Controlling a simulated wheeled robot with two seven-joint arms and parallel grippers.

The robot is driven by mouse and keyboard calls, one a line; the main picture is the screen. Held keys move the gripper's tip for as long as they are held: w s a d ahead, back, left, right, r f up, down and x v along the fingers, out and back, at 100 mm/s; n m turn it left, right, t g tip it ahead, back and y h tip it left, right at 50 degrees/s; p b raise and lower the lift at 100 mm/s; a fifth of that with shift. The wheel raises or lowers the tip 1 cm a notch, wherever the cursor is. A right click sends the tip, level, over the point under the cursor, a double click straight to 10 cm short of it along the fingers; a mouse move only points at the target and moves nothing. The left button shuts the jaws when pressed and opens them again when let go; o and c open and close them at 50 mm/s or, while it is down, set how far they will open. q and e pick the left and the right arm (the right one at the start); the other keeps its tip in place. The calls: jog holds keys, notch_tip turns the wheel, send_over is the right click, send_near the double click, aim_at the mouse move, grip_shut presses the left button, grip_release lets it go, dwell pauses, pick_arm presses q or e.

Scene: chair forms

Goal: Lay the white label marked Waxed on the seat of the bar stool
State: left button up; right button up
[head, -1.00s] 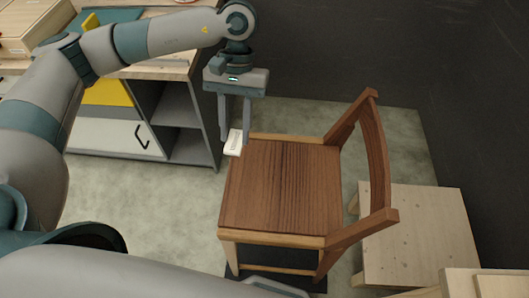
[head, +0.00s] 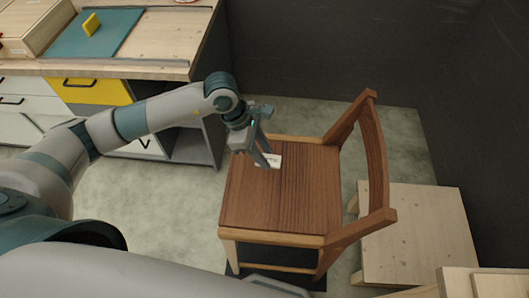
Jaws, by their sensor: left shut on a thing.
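The bar stool (head: 285,205) stands at the centre, with a brown wooden seat, pale legs and a curved backrest on its right side. The white label (head: 271,160) is at the far left part of the seat, with small dark marking too blurred to read. My left gripper (head: 265,162) is over that part, its fingers pointing down and shut on the label. The fingers hide part of the label. I cannot tell whether the label touches the seat or is just above it. My right gripper is not in view.
A low pale wooden platform (head: 415,235) stands right of the stool. Most of the seat is clear. A dark wall closes the back and right.

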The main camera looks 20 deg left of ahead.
pick_arm(q)
jog(key=shift+w+f+n, duration=0.1)
jog(key=shift+f+n, duration=0.05)
jog(key=shift+n, duration=0.25)
jog(key=shift+f, duration=0.15)
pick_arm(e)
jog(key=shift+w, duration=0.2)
